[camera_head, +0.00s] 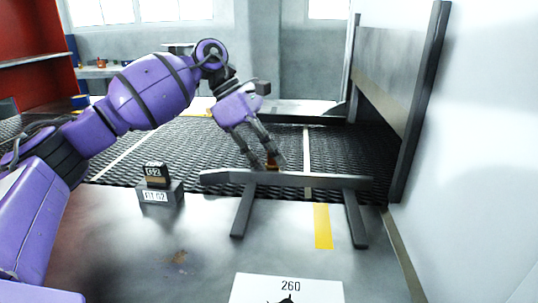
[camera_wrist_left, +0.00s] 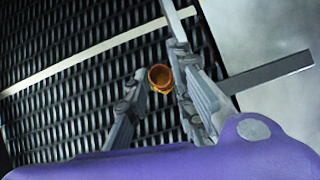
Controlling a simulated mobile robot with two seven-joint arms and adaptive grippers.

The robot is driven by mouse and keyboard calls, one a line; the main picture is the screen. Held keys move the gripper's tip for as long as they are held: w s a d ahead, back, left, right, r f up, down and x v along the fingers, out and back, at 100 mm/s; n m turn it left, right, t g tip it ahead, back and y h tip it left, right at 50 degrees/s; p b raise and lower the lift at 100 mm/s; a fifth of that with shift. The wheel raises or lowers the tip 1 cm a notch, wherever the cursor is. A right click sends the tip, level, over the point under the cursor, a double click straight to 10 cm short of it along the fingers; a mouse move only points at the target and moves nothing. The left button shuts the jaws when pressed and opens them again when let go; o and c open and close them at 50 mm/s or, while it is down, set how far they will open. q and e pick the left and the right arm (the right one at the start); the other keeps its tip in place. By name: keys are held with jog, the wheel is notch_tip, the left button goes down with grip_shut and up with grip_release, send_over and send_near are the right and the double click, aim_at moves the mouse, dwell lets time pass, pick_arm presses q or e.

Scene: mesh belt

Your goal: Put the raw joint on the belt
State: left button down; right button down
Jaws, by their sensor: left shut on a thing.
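The raw joint (camera_head: 271,161) is a small orange-brown piece, seen in the wrist view (camera_wrist_left: 160,77) as a round, hollow end. My left gripper (camera_head: 264,160) is shut on it, with one finger on each side. The joint is over the dark mesh belt (camera_head: 345,150), just behind the grey rail. The rail hides its lower part in the head view, so I cannot tell whether it touches the belt. My right gripper is not in view.
The grey rail (camera_head: 330,181) on two legs stands along the belt's near edge. A small block with a dark label piece (camera_head: 157,176) stands left of it. A white card marked 260 (camera_head: 290,287) lies in front. A tall dark-framed panel (camera_head: 425,100) rises at the right.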

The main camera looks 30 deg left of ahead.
pick_arm(q)
jog(key=c, duration=1.8)
grip_release()
jog(key=shift+f, duration=0.1)
